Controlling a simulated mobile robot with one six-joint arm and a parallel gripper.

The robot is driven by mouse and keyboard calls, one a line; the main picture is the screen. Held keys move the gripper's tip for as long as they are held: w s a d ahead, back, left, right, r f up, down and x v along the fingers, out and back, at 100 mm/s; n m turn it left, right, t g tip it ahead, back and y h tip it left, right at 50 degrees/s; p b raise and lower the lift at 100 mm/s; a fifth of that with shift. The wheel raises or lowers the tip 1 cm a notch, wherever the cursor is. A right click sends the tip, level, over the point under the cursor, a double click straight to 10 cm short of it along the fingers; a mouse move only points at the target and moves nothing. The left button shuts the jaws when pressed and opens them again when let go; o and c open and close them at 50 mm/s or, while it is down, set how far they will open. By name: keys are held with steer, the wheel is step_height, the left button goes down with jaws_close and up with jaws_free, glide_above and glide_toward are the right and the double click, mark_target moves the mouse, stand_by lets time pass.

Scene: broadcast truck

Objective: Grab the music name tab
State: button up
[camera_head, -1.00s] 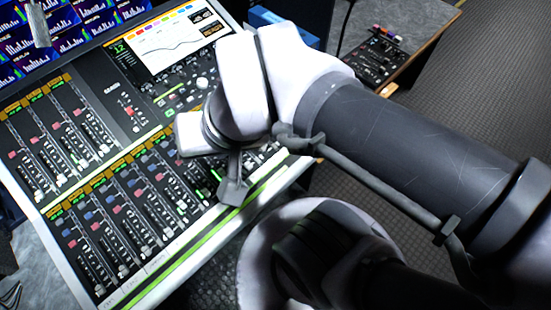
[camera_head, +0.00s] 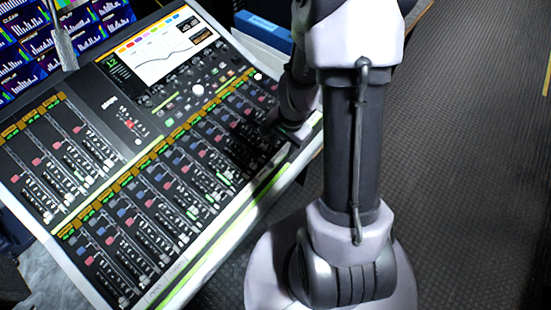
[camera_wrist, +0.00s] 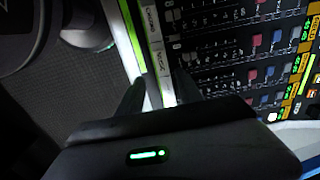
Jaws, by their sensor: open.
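A white strip of name tabs (camera_wrist: 155,50) runs along the mixing console's front edge in the wrist view. It carries small handwritten words, too small to read surely, so I cannot tell which is the music tab. One written tab (camera_wrist: 161,63) lies just beyond and between my fingers. My gripper (camera_wrist: 158,90) is open, with its two dark fingers on either side of the strip; I see nothing held. Whether the fingers touch the strip is unclear. In the head view, the strip (camera_head: 178,268) shows at the console's near edge, and my arm hides part of the console's right end.
The mixing console (camera_head: 115,125) has rows of faders and a lit screen (camera_head: 160,50). Monitors (camera_head: 35,45) stand at the upper left. A blue box (camera_head: 262,28) is behind the console. Patterned floor (camera_head: 470,150) on the right is clear.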

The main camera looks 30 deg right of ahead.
mark_target(279, 155)
steer(key=f+b, duration=0.1)
steer(key=f, duration=0.1)
steer(key=f+b, duration=0.1)
steer(key=f, duration=0.1)
steer(key=w+f+b, duration=0.1)
steer(key=f, duration=0.1)
steer(key=shift+a, duration=0.25)
steer(key=shift+r, duration=0.2)
jaws_close()
